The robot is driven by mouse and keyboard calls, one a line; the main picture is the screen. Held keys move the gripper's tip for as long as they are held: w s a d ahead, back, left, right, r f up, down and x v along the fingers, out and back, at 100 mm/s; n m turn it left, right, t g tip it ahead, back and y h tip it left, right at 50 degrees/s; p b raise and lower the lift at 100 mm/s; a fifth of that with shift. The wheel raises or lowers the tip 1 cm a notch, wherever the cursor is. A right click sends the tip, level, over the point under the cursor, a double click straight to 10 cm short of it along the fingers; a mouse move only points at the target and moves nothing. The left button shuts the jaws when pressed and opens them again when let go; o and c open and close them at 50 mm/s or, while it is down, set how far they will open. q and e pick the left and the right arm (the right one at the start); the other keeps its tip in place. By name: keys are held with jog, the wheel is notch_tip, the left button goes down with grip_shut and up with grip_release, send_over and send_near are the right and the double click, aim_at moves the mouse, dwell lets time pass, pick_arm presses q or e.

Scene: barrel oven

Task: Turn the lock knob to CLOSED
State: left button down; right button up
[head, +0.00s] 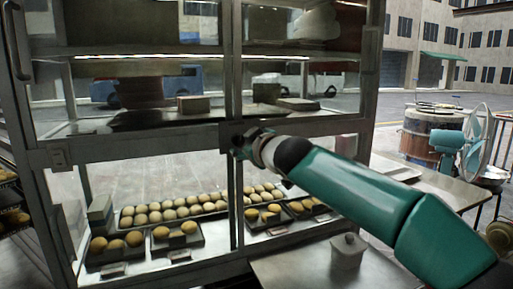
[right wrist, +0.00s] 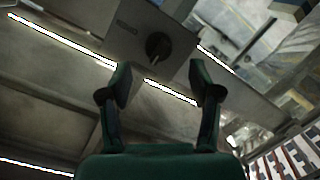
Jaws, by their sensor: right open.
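The lock knob (right wrist: 157,45) is a small dark round knob on a grey square plate (right wrist: 125,40) in the right wrist view. A light mark shows on its lower side; the plate's lettering is too blurred to read. My right gripper (right wrist: 161,84) is open, its two fingers apart, with the knob ahead of the gap and not between the fingertips. In the head view my right gripper (head: 244,143) is at the middle upright of the glass display cabinet (head: 300,127), where it hides the knob. My left gripper is in neither view.
Trays of round buns (head: 175,211) sit behind the cabinet's lower glass. A lidded metal canister (head: 347,251) stands on the metal counter (head: 290,270) below my right arm. A wooden barrel (head: 430,137) and a teal fan (head: 470,145) stand at the right.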

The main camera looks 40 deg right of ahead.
jog(key=f+v, duration=0.1)
jog(key=v, duration=0.5)
jog(key=shift+s+r, duration=0.3)
jog(key=shift+r, duration=0.2)
